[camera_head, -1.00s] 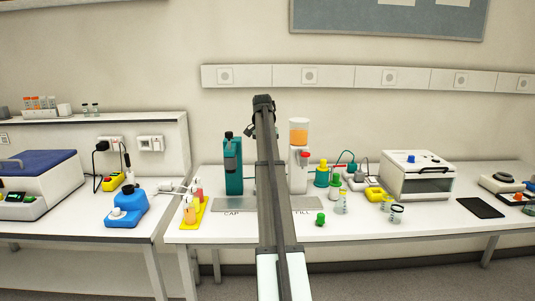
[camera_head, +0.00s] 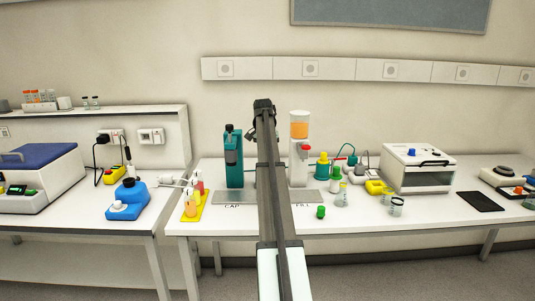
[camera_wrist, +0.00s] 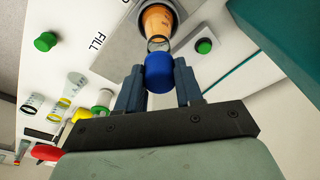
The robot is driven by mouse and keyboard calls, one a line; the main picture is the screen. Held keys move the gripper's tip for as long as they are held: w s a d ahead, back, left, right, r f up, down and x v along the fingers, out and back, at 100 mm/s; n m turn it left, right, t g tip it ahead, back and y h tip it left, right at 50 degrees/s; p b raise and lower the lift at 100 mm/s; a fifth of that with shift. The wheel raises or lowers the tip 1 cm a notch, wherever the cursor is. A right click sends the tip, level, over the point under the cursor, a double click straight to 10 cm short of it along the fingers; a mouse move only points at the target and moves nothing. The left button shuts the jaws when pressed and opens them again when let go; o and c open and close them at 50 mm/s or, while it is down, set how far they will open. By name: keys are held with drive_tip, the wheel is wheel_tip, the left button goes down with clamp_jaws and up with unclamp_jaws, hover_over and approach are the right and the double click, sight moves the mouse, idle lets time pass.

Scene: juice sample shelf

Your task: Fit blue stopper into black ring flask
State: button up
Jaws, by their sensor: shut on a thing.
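My gripper (camera_wrist: 159,88) is shut on the blue stopper (camera_wrist: 159,72) in the wrist view, with a finger on each side of it. The stopper is held up close to the camera, in front of the filling station in the picture. In the head view my arm hides the gripper and stopper. The black ring flask (camera_head: 397,208) is a small clear vessel with a dark ring, upright on the right part of the table. It stands well to the right of my arm.
The filling station (camera_head: 299,150) with orange juice and the teal capping station (camera_head: 233,162) flank my arm. A green cap (camera_head: 321,212), another flask (camera_head: 342,199), a yellow block (camera_head: 375,188) and a white oven (camera_head: 418,168) stand nearby. The front table edge is mostly clear.

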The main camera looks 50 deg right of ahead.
drive_tip(key=shift+f, duration=1.4)
idle(1.2)
drive_tip(key=o, duration=1.1)
drive_tip(key=r, duration=0.4)
drive_tip(key=a+r, duration=0.1)
drive_tip(key=r, duration=0.4)
drive_tip(key=a+r, duration=0.1)
drive_tip(key=r, duration=0.3)
drive_tip(key=shift+s+r, duration=0.15)
drive_tip(key=shift+r, duration=0.2)
drive_tip(key=shift+a, duration=0.1)
